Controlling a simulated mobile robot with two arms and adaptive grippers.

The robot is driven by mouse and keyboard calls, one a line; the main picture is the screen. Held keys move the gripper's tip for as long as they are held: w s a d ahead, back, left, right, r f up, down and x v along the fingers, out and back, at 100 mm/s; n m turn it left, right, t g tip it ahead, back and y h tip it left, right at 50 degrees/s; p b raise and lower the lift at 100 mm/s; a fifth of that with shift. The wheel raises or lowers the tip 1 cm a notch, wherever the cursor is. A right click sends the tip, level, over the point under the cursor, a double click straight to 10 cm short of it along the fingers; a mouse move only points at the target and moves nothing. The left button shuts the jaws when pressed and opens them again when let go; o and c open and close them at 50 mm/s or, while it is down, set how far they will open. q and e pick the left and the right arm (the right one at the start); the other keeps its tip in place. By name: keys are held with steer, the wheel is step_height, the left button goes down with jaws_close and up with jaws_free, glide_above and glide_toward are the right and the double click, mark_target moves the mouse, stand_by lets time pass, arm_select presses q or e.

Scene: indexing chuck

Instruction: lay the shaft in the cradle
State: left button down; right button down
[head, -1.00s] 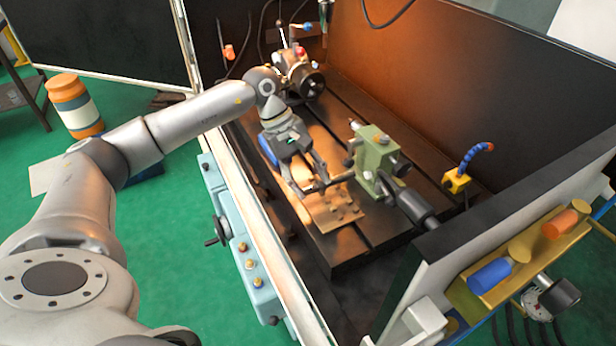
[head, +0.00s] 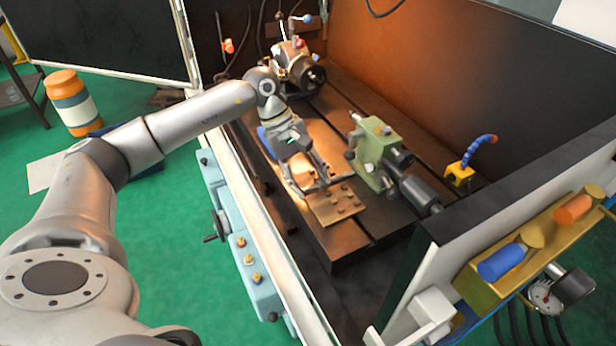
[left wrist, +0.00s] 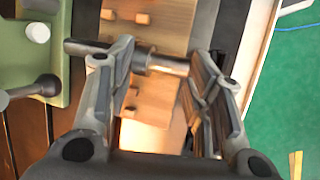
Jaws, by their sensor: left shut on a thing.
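My left gripper (head: 328,183) is low over the far edge of a tan plate with several small pegs or blocks (head: 338,207), which appears to be the cradle. In the left wrist view the gripper (left wrist: 158,75) is shut on a thin grey shaft (left wrist: 168,64) with a wider collar. The shaft lies crosswise between the fingers, and one end sticks out past the left finger. Small blocks on the plate (left wrist: 155,103) show beneath and beside it. I cannot tell whether the shaft touches them. In the head view the shaft is mostly hidden by the fingers. My right gripper is not in view.
A green tailstock (head: 375,150) stands close to the right of the gripper. A grey indexing chuck (head: 300,65) stands at the back of the slotted table (head: 365,105). A yellow block with a blue hose (head: 460,172) is at right. The enclosure's front rail (head: 262,235) runs below my arm.

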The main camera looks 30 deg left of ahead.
arm_select(q)
steer(key=shift+f+b, duration=0.4)
steer(key=shift+f, duration=0.05)
steer(key=c, duration=0.6)
jaws_free()
steer(key=shift+r, duration=0.1)
steer(key=v, duration=1.2)
